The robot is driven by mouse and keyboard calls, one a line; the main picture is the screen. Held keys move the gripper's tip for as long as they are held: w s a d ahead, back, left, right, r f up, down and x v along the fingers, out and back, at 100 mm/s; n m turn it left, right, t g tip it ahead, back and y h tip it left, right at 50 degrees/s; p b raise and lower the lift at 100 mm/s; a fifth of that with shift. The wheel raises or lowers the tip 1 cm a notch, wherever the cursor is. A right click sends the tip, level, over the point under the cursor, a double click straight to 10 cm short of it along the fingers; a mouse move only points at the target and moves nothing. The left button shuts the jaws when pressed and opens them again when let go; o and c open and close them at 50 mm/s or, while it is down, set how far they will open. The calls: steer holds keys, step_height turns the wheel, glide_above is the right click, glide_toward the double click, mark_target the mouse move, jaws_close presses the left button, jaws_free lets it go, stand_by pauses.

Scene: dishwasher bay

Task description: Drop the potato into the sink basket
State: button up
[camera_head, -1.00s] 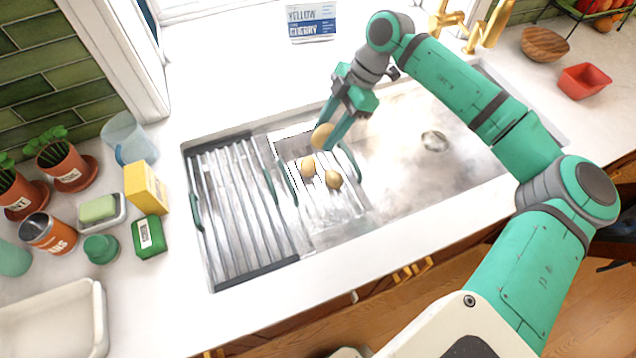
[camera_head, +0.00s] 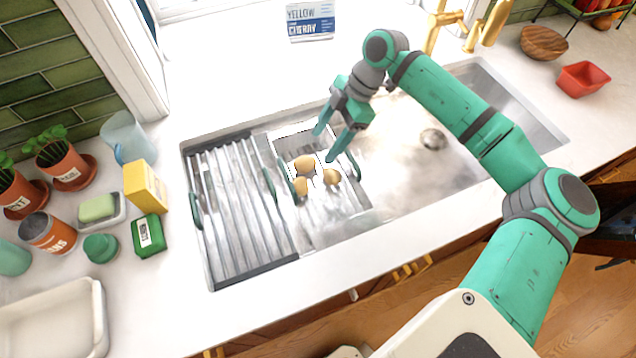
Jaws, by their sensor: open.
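The sink basket (camera_head: 335,213) is a metal basket with green handles, set in the sink right of a ribbed drying rack. Three tan potatoes lie in it: an upper potato (camera_head: 305,164), a lower left potato (camera_head: 301,187) and a lower right potato (camera_head: 331,177). My gripper (camera_head: 324,146) is open and empty, with its green fingers spread above the upper part of the basket. The fingertips look close to the upper potato, but I cannot tell the exact height gap.
The ribbed drying rack (camera_head: 240,205) fills the left of the sink. The sink's right basin (camera_head: 420,160) is bare around its drain. A yellow box (camera_head: 147,188), a green box (camera_head: 149,236) and a sponge (camera_head: 97,208) stand on the left counter. A red bowl (camera_head: 583,78) is far right.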

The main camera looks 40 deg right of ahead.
steer(key=shift+r, duration=0.1)
steer(key=v, duration=1)
steer(key=shift+d+r, duration=0.15)
steer(key=shift+r, duration=0.15)
